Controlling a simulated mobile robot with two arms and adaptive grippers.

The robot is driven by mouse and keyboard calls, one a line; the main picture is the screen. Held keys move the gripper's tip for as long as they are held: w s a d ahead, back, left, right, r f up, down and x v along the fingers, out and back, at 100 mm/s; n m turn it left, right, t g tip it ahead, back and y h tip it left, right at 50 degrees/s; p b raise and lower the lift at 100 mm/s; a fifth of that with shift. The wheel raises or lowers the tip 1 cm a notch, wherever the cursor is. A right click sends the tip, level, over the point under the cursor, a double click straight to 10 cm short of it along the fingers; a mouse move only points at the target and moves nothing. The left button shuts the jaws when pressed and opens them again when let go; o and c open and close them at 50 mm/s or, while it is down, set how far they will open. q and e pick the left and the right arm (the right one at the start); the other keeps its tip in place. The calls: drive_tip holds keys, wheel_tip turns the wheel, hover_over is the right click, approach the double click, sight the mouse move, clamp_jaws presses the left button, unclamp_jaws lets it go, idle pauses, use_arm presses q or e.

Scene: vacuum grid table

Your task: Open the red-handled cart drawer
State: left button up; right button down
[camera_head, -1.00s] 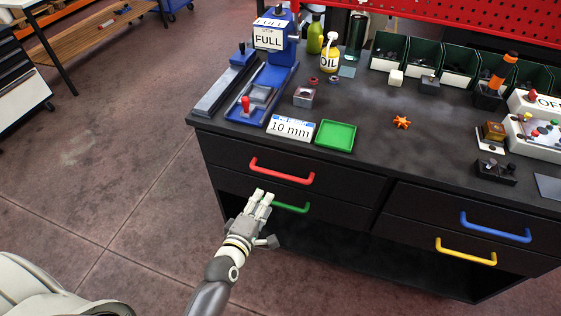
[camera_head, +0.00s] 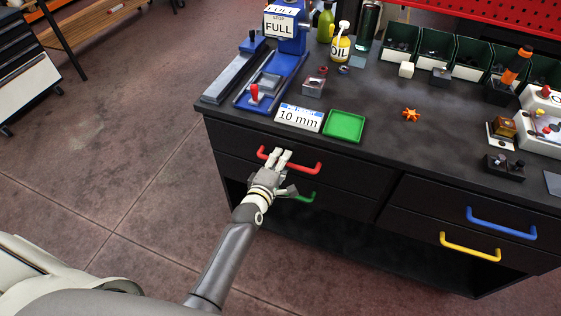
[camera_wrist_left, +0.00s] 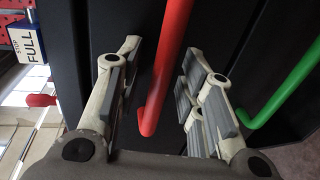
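The red handle (camera_head: 304,168) is on the upper left drawer (camera_head: 340,172) of the black cart, and that drawer looks shut. My left gripper (camera_head: 281,156) is at the left part of this handle. In the left wrist view, the red handle (camera_wrist_left: 163,75) passes between the two open fingers of my left gripper (camera_wrist_left: 160,85). There is a gap on both sides, and the fingers are not closed on it. My right gripper is not in view.
A green handle (camera_head: 303,197) sits just below, on the lower left drawer. Blue (camera_head: 500,226) and yellow (camera_head: 468,249) handles are on the right drawers. A green tray (camera_head: 344,125) and a "10 mm" sign (camera_head: 299,118) stand near the cart top's front edge.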

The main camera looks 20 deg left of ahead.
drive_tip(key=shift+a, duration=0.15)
use_arm(q)
clamp_jaws()
idle(0.4)
